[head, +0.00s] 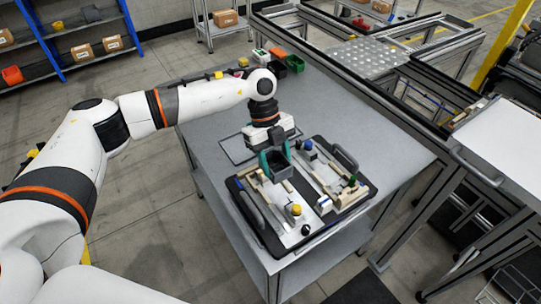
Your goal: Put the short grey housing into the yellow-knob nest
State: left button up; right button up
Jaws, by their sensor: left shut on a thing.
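My left gripper (274,162) reaches in from the left with teal fingers. It is shut on a dark grey, box-like housing (282,172) above the far left part of the black-rimmed pallet (262,226). The pallet lies on the grey table and carries several fixtures. The yellow knob (296,209) stands at the pallet's near side, nearer the camera than the held housing and apart from it. The nest beside that knob is too small to make out clearly. I cannot tell the gap between housing and pallet. My right gripper is not in view.
A blue knob (308,145), a green knob (352,181) and a black knob (305,229) stand on the pallet. Small green (295,64) and orange (278,54) bins sit at the table's far end. The table (365,125) is clear right of the pallet.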

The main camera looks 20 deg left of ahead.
pick_arm(q)
notch_tip(320, 180, down, 6)
jog(key=b, duration=0.4)
jog(key=shift+f, duration=0.65)
jog(key=shift+f, duration=0.15)
dwell(0.4)
jog(key=shift+f+b, duration=0.5)
jog(key=shift+f, duration=0.25)
jog(key=o, duration=1.1)
